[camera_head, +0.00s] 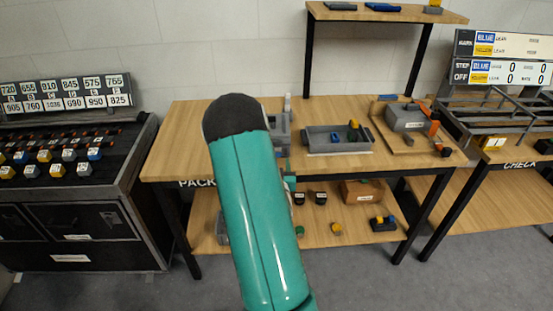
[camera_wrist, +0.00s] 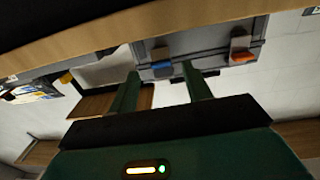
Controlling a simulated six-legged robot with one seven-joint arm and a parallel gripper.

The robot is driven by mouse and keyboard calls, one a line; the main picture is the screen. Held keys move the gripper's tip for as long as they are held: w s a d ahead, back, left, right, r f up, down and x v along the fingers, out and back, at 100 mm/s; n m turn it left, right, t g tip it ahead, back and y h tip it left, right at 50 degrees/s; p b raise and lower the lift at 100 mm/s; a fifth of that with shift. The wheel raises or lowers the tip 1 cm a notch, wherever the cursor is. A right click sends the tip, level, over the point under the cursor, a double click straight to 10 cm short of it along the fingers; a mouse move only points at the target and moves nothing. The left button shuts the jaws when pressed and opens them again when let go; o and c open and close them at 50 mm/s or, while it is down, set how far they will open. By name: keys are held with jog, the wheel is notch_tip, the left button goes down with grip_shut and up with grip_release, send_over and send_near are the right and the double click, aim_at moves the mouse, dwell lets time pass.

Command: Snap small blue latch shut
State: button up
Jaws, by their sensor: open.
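In the wrist view, a small blue latch (camera_wrist: 162,69) sits on the front of a grey case (camera_wrist: 205,44). An orange latch (camera_wrist: 242,57) is on the same case, to the right. My gripper (camera_wrist: 161,75) is open, its two green fingers apart, one on each side of the blue latch in the picture. Nothing is held. I cannot tell whether the fingers touch the case or how far the latch is swung. In the head view, my teal arm hides most of my gripper and part of a grey object (camera_head: 282,128) on the packing table; the blue latch is not visible there.
The packing table (camera_head: 190,145) also holds a grey tray (camera_head: 325,148) and a grey box with orange parts (camera_head: 405,117). A lower shelf (camera_head: 345,238) bears a brown case (camera_head: 362,192) and small items. Racks stand left and right. The tabletop left of my arm is clear.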

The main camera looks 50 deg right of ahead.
aim_at(277, 156)
jog(key=x, duration=0.3)
jog(key=shift+w+d, duration=0.15)
jog(key=shift+w, duration=0.05)
jog(key=shift+c, duration=0.4)
jog(key=c, duration=0.9)
jog(key=shift+r, duration=0.1)
